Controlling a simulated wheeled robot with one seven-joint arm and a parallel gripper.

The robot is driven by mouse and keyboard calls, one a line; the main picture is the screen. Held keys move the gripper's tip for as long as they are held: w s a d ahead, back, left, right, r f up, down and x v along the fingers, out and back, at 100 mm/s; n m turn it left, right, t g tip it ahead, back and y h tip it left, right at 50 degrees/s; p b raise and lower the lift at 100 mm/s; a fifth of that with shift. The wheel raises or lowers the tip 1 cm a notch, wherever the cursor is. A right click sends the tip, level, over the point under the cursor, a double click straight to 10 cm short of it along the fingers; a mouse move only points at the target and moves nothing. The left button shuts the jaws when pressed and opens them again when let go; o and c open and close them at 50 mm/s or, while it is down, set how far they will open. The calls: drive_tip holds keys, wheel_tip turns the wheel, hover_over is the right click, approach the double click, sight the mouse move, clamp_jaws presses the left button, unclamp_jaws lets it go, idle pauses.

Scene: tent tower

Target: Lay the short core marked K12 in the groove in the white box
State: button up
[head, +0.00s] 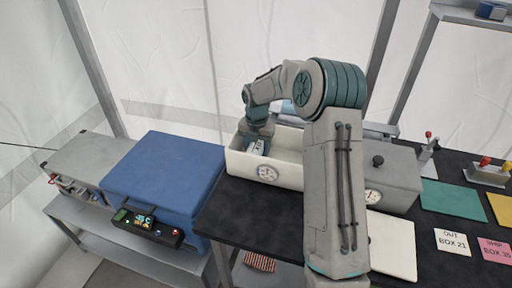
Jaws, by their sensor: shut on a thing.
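The white box (289,178) is an open, long white container with a round dial on its front wall, standing at the back left of the dark table. My gripper (257,148) reaches down into the left part of this box, its fingers low behind the front wall. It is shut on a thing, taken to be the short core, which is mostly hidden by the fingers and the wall. The K12 mark cannot be read. The groove inside the box is hidden from this view.
A blue cool box (165,175) with a lit control panel stands left of the table. A grey lidded box (390,180) with a black knob is right of the white box. My arm hides part of the table. Teal (450,197) and yellow mats and label cards lie at right.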

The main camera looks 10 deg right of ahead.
drive_tip(key=shift+f, duration=0.15)
drive_tip(key=o, duration=1.2)
drive_tip(key=shift+o, duration=0.2)
drive_tip(key=shift+d, duration=0.1)
wheel_tip(320, 180, up, 14)
drive_tip(key=b, duration=0.1)
drive_tip(key=shift+f, duration=0.1)
